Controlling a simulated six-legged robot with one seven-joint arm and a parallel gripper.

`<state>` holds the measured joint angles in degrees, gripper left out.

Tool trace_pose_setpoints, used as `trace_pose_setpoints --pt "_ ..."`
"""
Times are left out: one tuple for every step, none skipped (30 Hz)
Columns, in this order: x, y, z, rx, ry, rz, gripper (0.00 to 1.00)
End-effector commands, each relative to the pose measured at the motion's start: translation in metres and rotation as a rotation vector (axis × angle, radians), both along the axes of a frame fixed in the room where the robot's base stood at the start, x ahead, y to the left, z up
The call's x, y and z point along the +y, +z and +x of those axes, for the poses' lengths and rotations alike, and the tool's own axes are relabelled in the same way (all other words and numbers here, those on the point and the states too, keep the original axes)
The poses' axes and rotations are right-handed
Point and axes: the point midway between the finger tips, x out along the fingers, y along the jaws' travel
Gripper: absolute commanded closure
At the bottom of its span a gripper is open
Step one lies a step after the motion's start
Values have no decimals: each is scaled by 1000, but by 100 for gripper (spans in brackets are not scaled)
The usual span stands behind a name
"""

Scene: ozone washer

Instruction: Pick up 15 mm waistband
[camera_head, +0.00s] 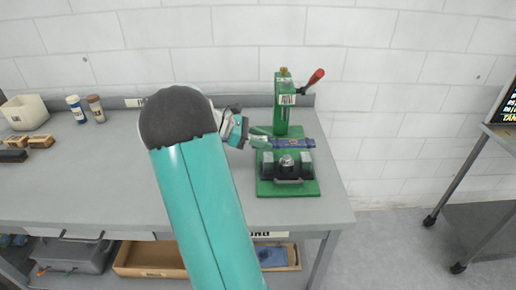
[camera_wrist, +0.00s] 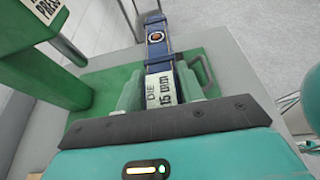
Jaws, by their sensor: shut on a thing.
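My gripper is shut on this near end. I cannot tell whether the strap still touches the press.
The green press (camera_head: 283,115) with a red-knobbed lever (camera_head: 316,77) stands at the right end of the grey bench (camera_head: 110,185). Two bottles, a white bin (camera_head: 24,112) and small blocks sit at the left. A cart with a screen stands at far right.

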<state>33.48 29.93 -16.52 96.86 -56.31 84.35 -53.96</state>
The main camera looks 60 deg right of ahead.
Motion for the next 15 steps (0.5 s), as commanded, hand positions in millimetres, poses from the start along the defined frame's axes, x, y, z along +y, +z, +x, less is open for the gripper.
trace_pose_setpoints --pt "-4 11 -8 -4 -2 -3 87" --pt "-6 17 -12 -3 -3 -4 87" --pt "-9 25 -18 -3 -2 -4 87" --pt "-11 31 -22 -3 -2 -4 87" --pt "-13 36 -27 -2 -3 -4 87" --pt "-16 44 -33 -2 -3 -5 87" --pt "-19 47 -40 -1 -4 -2 87" --pt "-22 49 -46 -1 -4 -1 87" --pt "-26 53 -54 -1 -4 -2 87" --pt "-29 56 -60 -1 -4 -2 87" --pt "-32 59 -65 -1 -2 -2 87" --pt "-36 63 -73 -1 -3 -2 87" --pt "-38 65 -78 0 -3 -3 87" --pt "-41 67 -82 0 -3 -2 87" --pt "-44 70 -87 -1 -2 -1 87"
